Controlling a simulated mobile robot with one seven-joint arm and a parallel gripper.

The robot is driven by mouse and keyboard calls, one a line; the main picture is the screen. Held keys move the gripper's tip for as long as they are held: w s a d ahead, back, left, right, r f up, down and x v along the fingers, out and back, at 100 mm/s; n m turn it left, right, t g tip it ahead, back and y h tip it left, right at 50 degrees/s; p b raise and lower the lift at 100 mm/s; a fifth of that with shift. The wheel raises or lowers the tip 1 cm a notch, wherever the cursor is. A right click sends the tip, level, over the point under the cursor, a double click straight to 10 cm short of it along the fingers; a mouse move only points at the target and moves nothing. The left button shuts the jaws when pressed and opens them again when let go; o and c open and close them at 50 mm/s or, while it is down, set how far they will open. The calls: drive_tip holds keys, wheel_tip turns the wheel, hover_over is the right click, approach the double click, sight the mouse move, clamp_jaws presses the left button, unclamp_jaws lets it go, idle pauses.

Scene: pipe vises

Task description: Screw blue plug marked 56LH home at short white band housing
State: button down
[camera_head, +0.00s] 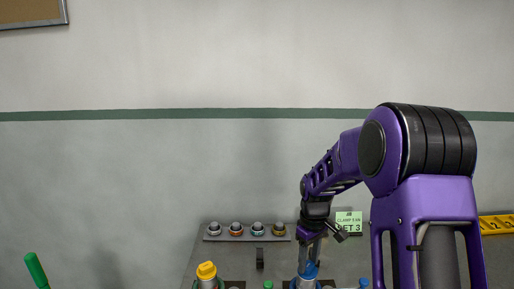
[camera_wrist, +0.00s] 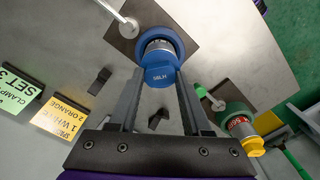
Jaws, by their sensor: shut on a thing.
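The blue plug marked 56LH (camera_wrist: 159,77) is between the two fingers of my gripper (camera_wrist: 160,85), which is shut on it. The plug sits at the mouth of a housing (camera_wrist: 158,50) with a pale band, held in a blue ring (camera_wrist: 180,45). The plug looks in line with the housing; how deep it sits I cannot tell. In the head view my gripper (camera_head: 309,262) points down over the blue plug (camera_head: 308,270), and the housing is mostly cut off by the lower edge.
A yellow plug (camera_wrist: 253,146) sits on another housing in a green ring (camera_wrist: 232,113). A rack (camera_head: 247,238) with several capped pieces stands at the back. A green card (camera_wrist: 14,90) and an orange card (camera_wrist: 60,115) stand on the bench. A handle rod (camera_wrist: 115,14) juts near the blue ring.

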drive_tip(key=n, duration=1.1)
drive_tip(key=shift+n, duration=0.3)
drive_tip(key=shift+c, duration=2.2)
unclamp_jaws()
drive_tip(key=shift+r, duration=1.1)
